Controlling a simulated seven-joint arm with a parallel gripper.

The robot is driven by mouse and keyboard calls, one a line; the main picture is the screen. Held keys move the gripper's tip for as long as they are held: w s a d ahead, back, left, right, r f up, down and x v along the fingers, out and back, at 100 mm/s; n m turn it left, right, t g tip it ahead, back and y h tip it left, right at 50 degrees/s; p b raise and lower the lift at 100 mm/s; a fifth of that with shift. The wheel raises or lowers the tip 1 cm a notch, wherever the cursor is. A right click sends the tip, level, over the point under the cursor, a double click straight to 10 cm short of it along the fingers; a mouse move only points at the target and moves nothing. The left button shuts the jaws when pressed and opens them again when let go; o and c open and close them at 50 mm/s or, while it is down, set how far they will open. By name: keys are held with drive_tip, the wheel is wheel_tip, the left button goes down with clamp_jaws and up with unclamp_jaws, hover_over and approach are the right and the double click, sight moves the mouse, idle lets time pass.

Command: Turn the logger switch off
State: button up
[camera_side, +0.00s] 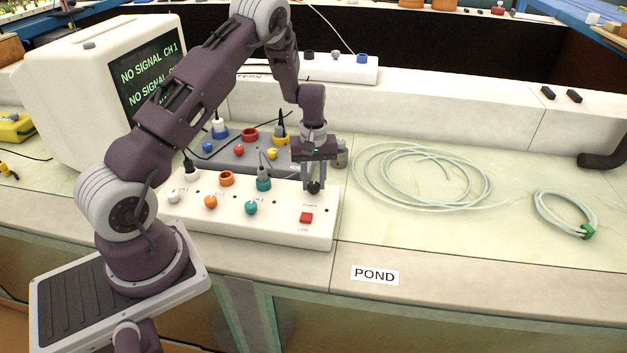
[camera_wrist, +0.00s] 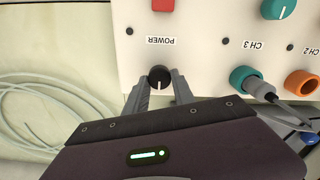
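The logger box (camera_side: 262,227) is a long white box on the bench. Its switch is a round black knob marked POWER (camera_wrist: 159,77) with a white pointer line, directed toward the bottom of the wrist picture. In the side view the knob (camera_side: 314,187) sits at the box's right end. My gripper (camera_wrist: 160,84) reaches down over it, with one finger on each side of the knob. In the side view my gripper (camera_side: 314,186) is upright above it. I cannot tell whether the fingers touch the knob.
A red button (camera_side: 306,217) sits in front of the knob. A teal socket with a grey plug (camera_side: 264,180) is close on the left. A coiled pale hose (camera_side: 420,178) lies to the right. A monitor (camera_side: 100,88) reads NO SIGNAL.

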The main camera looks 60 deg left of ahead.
sight(314, 183)
drive_tip(key=o, duration=0.4)
drive_tip(key=shift+r, duration=0.15)
wheel_tip(314, 183, up, 7)
drive_tip(key=shift+f, duration=0.1)
